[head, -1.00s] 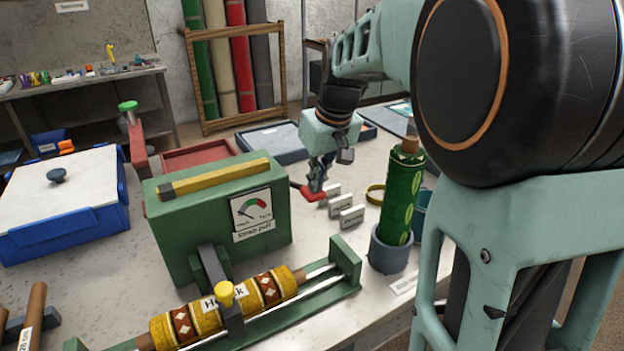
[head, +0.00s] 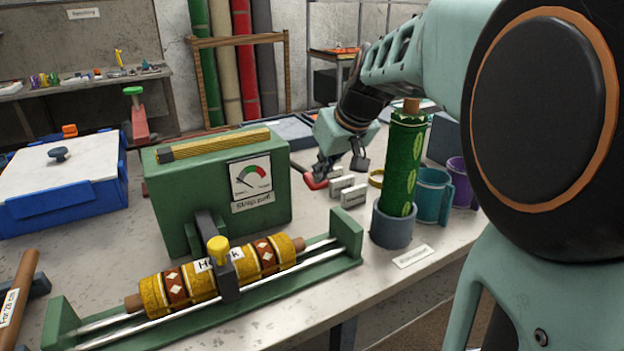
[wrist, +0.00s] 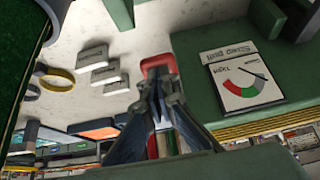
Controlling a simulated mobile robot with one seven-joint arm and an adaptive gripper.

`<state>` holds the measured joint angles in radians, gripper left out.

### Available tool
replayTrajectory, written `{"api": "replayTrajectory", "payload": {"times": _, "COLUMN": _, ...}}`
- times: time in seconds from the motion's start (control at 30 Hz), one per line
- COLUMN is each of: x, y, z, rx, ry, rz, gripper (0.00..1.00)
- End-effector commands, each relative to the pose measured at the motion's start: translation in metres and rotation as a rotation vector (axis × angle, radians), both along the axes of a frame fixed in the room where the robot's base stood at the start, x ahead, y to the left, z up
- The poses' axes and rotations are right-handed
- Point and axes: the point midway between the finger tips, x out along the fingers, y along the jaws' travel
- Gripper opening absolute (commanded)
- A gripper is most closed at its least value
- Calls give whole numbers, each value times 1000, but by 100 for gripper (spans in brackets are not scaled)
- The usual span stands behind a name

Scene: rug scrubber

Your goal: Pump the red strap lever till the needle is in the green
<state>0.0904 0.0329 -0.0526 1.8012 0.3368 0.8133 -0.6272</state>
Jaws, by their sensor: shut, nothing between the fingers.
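The red strap lever (head: 314,182) sticks out low beside the right end of the green "Strap pull" box (head: 205,195). It also shows in the wrist view (wrist: 158,62), just beyond my fingertips. The box's gauge (head: 250,184) has a green and a red band. Its needle lies toward the slack end, outside the green. My gripper (head: 322,174) is shut and empty, its fingertips at the lever; I cannot tell whether they touch it. In the wrist view the gauge (wrist: 247,78) appears upside down. A patterned yellow roll (head: 175,290) lies strapped in front of the box.
A green roll (head: 402,165) stands in a grey holder (head: 393,225) right of the lever. Small white label blocks (head: 353,195) and a yellow ring (head: 377,178) lie between. Teal (head: 432,195) and purple (head: 462,183) mugs stand further right. A blue bin (head: 65,205) stands left.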

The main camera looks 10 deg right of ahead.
Motion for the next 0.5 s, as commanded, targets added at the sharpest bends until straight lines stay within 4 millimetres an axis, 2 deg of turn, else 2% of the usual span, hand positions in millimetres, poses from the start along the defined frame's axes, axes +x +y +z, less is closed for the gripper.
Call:
{"api": "replayTrajectory", "payload": {"times": 0.03, "x": -2, "y": -1, "z": -16, "rx": 5, "ry": -19, "rz": -2, "gripper": 0}}
{"api": "replayTrajectory", "payload": {"times": 0.3, "x": -6, "y": -2, "z": -34, "rx": 38, "ry": -119, "rz": -1, "gripper": 0}}
{"api": "replayTrajectory", "payload": {"times": 0.5, "x": -7, "y": -2, "z": -44, "rx": 37, "ry": -116, "rz": 1, "gripper": 0}}
